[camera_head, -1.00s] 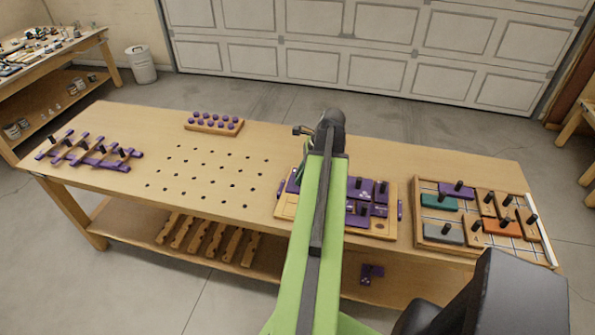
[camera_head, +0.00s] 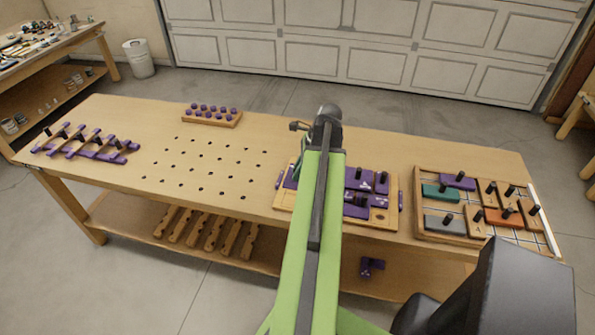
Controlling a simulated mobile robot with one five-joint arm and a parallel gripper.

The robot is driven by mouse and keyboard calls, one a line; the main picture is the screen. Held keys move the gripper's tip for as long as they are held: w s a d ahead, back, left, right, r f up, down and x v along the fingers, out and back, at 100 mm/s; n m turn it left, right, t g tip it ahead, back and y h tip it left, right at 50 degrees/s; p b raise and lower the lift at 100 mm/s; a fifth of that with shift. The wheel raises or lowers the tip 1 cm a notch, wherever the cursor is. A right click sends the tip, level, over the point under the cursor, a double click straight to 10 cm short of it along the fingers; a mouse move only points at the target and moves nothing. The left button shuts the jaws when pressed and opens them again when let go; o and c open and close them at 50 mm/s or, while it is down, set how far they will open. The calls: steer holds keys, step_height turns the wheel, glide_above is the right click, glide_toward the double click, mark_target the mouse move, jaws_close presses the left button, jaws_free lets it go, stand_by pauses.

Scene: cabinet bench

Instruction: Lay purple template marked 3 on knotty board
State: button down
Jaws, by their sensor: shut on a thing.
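A pale wooden board (camera_head: 380,227) lies at the bench's front, right of centre, with several purple templates (camera_head: 358,178) with black knobs on it. A bare patch of wood shows at its lower right. My green arm reaches over the board and hides its middle. Only a sliver of my gripper (camera_head: 301,164) shows left of the arm, low over the board. It is shut on a purple template, which is mostly hidden; a purple edge (camera_head: 290,180) shows beside it. I cannot read the number 3 on any template, nor tell knots in the wood.
A framed tray (camera_head: 425,178) with purple, teal, grey, orange and wooden blocks stands at the right. Purple pieces with black knobs (camera_head: 85,145) lie at the far left. A rack of purple knobs (camera_head: 211,117) stands at the back. The peg-hole area (camera_head: 205,165) is clear.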

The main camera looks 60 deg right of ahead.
step_height(320, 180, down, 7)
steer(key=b, duration=0.6)
steer(key=shift+b, duration=0.4)
steer(key=shift+f+b, duration=0.45)
stand_by(1.0)
steer(key=shift+f+b, duration=0.4)
steer(key=shift+f, duration=0.05)
steer(key=shift+f, duration=0.2)
stand_by(0.7)
steer(key=c, duration=1.2)
jaws_free()
steer(key=shift+o, duration=0.4)
